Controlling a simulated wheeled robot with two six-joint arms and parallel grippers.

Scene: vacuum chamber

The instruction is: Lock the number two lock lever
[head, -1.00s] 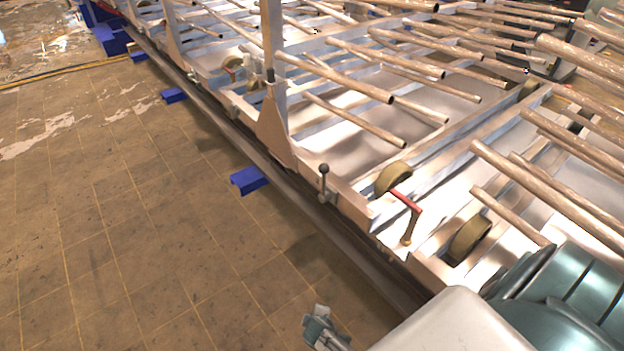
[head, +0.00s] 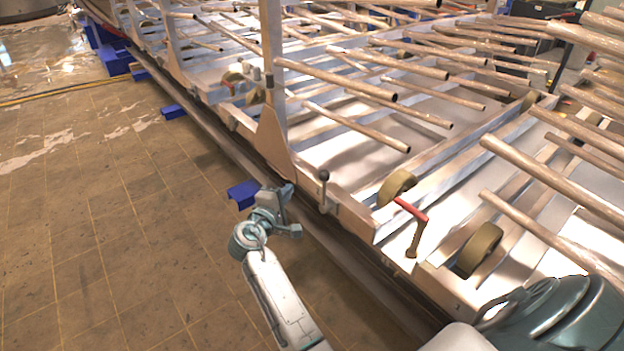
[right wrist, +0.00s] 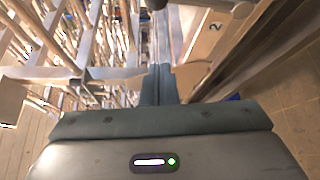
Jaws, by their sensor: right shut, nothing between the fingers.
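A lock lever (head: 324,190) with a dark ball knob stands upright on the near rail of the metal frame, right of centre in the head view. In the right wrist view a dark knob (right wrist: 157,4) shows at the top edge, beside a rail face marked "2" (right wrist: 215,27). My right gripper (head: 286,200) is just left of the lever in the head view, apart from it. Its fingers also show in the right wrist view (right wrist: 159,84), shut together and empty, pointing toward the knob. My left gripper is not in view.
A red-handled crank (head: 411,215) and tan wheels (head: 397,187) sit right of the lever. An upright post (head: 272,100) rises behind my gripper. Long pipes (head: 350,125) jut over the frame. A blue block (head: 243,194) lies on the floor, which is open at left.

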